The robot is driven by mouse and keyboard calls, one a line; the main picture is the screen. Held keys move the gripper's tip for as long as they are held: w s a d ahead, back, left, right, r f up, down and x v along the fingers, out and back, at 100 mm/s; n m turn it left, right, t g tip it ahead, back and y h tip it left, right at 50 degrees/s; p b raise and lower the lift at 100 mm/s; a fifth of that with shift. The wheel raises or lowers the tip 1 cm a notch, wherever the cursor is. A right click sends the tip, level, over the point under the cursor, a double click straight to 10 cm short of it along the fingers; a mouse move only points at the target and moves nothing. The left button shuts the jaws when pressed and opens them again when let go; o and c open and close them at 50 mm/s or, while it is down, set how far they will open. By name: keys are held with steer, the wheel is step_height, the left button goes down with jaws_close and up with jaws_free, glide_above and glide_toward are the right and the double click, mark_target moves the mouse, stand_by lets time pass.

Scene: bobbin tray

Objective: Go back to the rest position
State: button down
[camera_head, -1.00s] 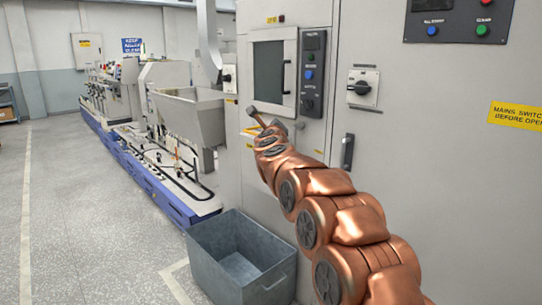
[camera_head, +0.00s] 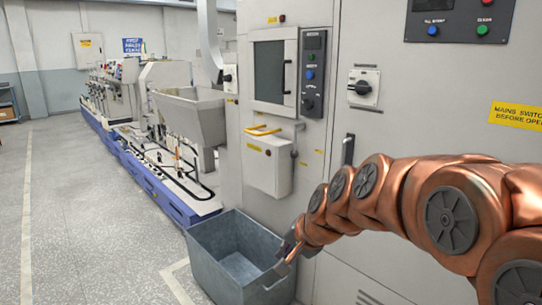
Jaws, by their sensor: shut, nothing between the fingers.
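My copper-coloured arm reaches in from the right edge of the head view. It slopes down to the left, in front of the grey machine cabinet (camera_head: 410,60). My gripper (camera_head: 284,265) is at the arm's lower end, beside the right rim of the grey metal bin (camera_head: 215,262) in this view. It is small and partly hidden by the wrist. Its fingers are shut and I see nothing held. I cannot tell whether it touches the bin or is only in front of it.
A pale box (camera_head: 265,170) with a yellow handle (camera_head: 263,130) juts from the cabinet above the bin. A hopper (camera_head: 195,118) and a long machine line on a blue base (camera_head: 165,198) stand at the left. The floor (camera_head: 80,220) at the left is clear.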

steer(key=s+d+f+n+g+h, duration=0.25)
steer(key=s+d, duration=0.25)
steer(key=s, duration=0.6)
steer(key=s+d+f+n+g+h, duration=0.1)
steer(key=s+d+f+n+g, duration=0.25)
steer(key=s, duration=0.85)
steer(key=s+d+f+g+h, duration=0.1)
steer(key=s+d+f+g, duration=0.4)
steer(key=s, duration=0.6)
step_height(320, 180, up, 17)
steer(key=w+d+t+p, duration=0.1)
steer(key=t+p, duration=0.2)
steer(key=p, duration=1.2)
steer(key=shift+d+r+t, duration=0.2)
steer(key=shift+t, duration=0.1)
steer(key=c, duration=1.9)
jaws_free()
